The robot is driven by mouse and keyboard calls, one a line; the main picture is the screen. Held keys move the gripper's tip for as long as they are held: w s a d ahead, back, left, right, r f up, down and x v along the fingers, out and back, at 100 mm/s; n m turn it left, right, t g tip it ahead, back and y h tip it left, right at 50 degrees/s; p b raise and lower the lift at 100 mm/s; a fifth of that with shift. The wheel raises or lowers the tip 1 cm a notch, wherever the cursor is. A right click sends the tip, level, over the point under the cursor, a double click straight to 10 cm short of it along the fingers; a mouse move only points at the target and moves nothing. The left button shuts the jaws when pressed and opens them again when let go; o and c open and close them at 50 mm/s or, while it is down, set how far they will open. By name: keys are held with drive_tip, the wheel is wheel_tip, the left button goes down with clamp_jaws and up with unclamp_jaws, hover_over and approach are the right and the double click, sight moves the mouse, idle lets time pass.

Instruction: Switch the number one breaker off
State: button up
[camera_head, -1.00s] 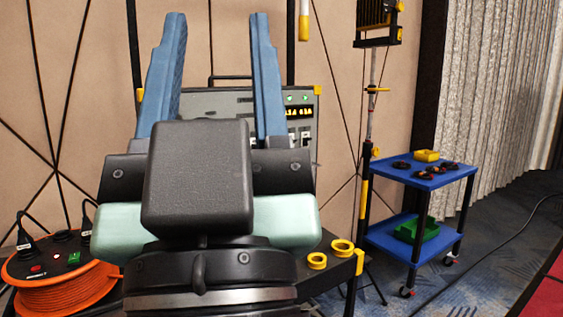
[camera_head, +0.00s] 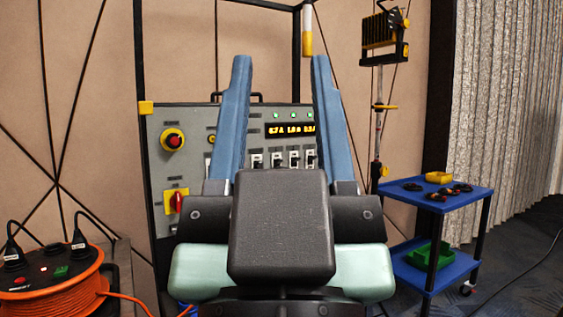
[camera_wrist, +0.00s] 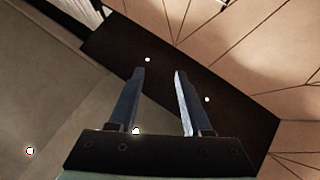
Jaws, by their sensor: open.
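A grey breaker panel (camera_head: 168,115) stands ahead of me in the head view. A row of small white-and-black breaker switches (camera_head: 276,160) runs below its lit yellow display (camera_head: 290,130). Their number labels are too small to read, so I cannot tell which is number one. More of the row may be hidden by my gripper. My gripper (camera_head: 281,60) points up in front of the panel, its two blue fingers spread wide with nothing between them. In the wrist view, my gripper (camera_wrist: 160,72) is also open and empty; no breakers can be made out there.
The panel also has a red button on yellow (camera_head: 172,140) and a red rotary switch (camera_head: 177,201). An orange cable reel (camera_head: 50,298) is at left. A blue cart (camera_head: 470,197) and a lamp stand (camera_head: 380,95) stand at right.

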drive_tip(key=shift+r+p, duration=0.4)
drive_tip(key=c, duration=0.5)
wheel_tip(320, 180, up, 23)
drive_tip(key=p, duration=2.3)
clamp_jaws()
drive_tip(key=shift+f, duration=0.2)
drive_tip(key=shift+w, duration=0.1)
